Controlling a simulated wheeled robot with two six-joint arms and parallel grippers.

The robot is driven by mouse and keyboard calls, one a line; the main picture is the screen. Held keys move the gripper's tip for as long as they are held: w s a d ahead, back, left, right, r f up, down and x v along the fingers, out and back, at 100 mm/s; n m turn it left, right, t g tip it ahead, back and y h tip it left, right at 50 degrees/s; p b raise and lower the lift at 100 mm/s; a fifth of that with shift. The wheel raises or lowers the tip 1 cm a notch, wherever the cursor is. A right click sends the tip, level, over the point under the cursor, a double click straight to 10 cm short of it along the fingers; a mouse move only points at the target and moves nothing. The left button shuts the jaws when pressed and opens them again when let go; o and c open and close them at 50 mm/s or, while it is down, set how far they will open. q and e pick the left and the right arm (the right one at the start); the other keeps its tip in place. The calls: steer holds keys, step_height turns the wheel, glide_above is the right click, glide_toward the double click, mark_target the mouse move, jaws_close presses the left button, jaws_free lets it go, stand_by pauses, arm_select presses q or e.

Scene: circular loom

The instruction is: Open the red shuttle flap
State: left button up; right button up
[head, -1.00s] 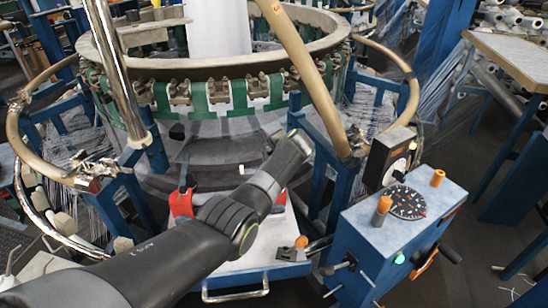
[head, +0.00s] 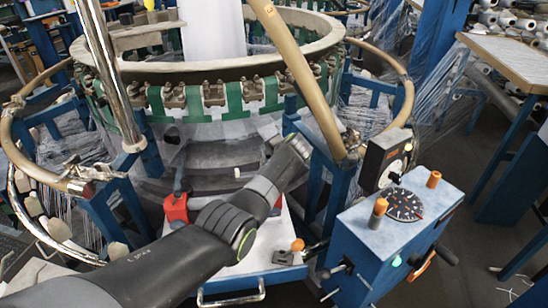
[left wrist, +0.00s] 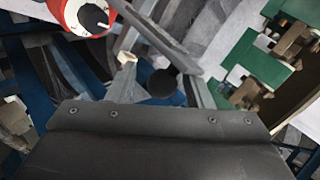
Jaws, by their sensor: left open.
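A red part (head: 176,208) shows low at the front of the loom in the head view, partly hidden behind my left arm. A little more red shows on the other side of the arm. No flap edge can be made out there. In the left wrist view a red rim (left wrist: 70,16) surrounds a white dial with a black knob at the top left; I cannot tell whether it is the same part. My left gripper (left wrist: 155,115) is open and its dark body fills the bottom of that view, apart from the red rim. My right gripper is not in view.
The round loom frame (head: 215,68) with green segments (head: 247,105) stands behind my left arm. A blue control box (head: 385,240) with a black dial and orange knobs stands at the right.

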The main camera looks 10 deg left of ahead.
arm_select(q)
steer(key=shift+s+r, duration=0.1)
steer(key=shift+r, duration=0.05)
steer(key=shift+s+d+r, duration=0.2)
steer(key=shift+s+r, duration=0.05)
steer(key=shift+r, duration=0.15)
steer(key=v, duration=1.6)
steer(key=shift+s+f, duration=0.15)
steer(key=shift+f, duration=0.05)
